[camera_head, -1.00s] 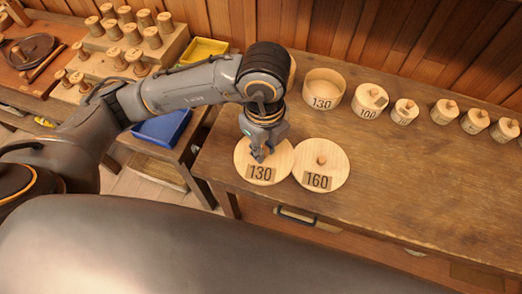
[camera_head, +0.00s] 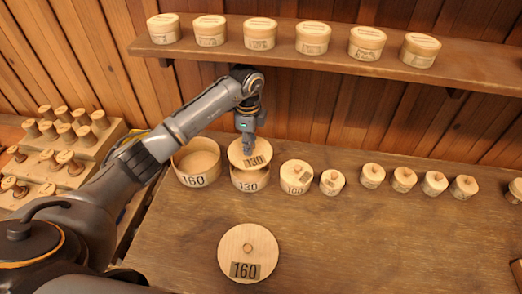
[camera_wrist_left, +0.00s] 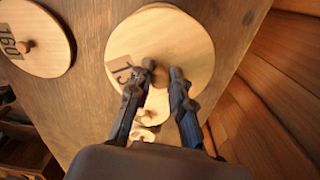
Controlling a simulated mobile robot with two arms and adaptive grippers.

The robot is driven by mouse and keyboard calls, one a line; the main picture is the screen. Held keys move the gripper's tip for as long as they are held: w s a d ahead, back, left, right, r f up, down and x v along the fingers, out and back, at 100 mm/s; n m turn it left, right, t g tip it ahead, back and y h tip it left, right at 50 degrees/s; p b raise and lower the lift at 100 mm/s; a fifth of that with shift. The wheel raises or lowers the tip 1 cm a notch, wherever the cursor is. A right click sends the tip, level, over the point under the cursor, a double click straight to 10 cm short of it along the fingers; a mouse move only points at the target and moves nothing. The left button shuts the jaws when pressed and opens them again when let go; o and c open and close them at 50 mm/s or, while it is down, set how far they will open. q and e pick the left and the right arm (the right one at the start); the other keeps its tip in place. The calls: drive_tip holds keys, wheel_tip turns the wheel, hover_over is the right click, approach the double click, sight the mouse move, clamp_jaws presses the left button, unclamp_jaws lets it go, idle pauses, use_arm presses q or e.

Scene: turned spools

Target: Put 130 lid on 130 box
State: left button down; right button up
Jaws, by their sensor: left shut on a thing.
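The 130 lid (camera_head: 262,157) is a round wooden disc with a number plate. My left gripper (camera_head: 249,152) is shut on its knob and holds it above the 130 box (camera_head: 250,183). The lid looks slightly tilted and covers the back of the box opening; the box front with its number shows below it. In the left wrist view the lid (camera_wrist_left: 185,45) fills the middle, with the gripper fingers (camera_wrist_left: 163,82) at its knob. The box is mostly hidden there. I cannot tell whether lid and rim touch. My right gripper is not in view.
The open 160 box (camera_head: 196,163) stands just left of the 130 box. The 100 box (camera_head: 296,178) and several smaller lidded boxes stand to the right. The 160 lid (camera_head: 248,252) lies in front. A shelf (camera_head: 300,55) with several boxes is above. The right front tabletop is clear.

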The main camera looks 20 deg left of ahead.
use_arm(q)
drive_tip(key=shift+s+a+f+b, duration=0.15)
drive_tip(key=shift+f+b, duration=0.3)
drive_tip(key=shift+f, duration=0.05)
drive_tip(key=shift+f+b, duration=0.55)
drive_tip(key=shift+f, duration=0.05)
wheel_tip(320, 180, down, 2)
drive_tip(key=shift+f+b, duration=0.2)
drive_tip(key=shift+b, duration=0.8)
drive_tip(key=shift+f, duration=0.2)
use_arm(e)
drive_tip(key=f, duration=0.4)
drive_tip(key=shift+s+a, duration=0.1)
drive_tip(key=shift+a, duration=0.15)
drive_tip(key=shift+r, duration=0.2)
use_arm(q)
drive_tip(key=shift+f, duration=0.2)
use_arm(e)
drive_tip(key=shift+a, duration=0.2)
